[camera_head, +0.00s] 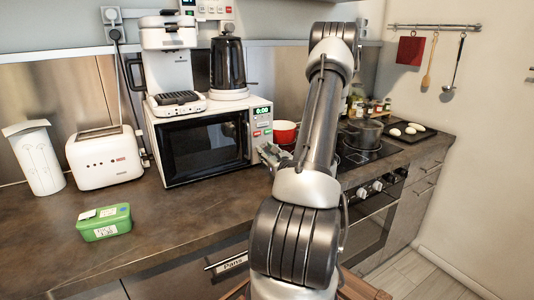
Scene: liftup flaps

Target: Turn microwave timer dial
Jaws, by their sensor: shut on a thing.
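The white microwave (207,140) stands on the counter against the back wall, with a dark door. Its control panel (261,125) on the right side has a green display, which seems to read 0:00, and small buttons below. My gripper (267,152) is at the lower right of the panel, where a dial would sit. It appears shut at that spot, on the timer dial, which is hidden behind the fingers. My arm comes up from the bottom of the view and covers the area right of the microwave.
A coffee machine (167,55) and black kettle (227,65) stand on the microwave. A white toaster (104,160) and green box (104,222) are to the left. A red pot (284,131) and grey pot (363,132) are right. The front counter is mostly clear.

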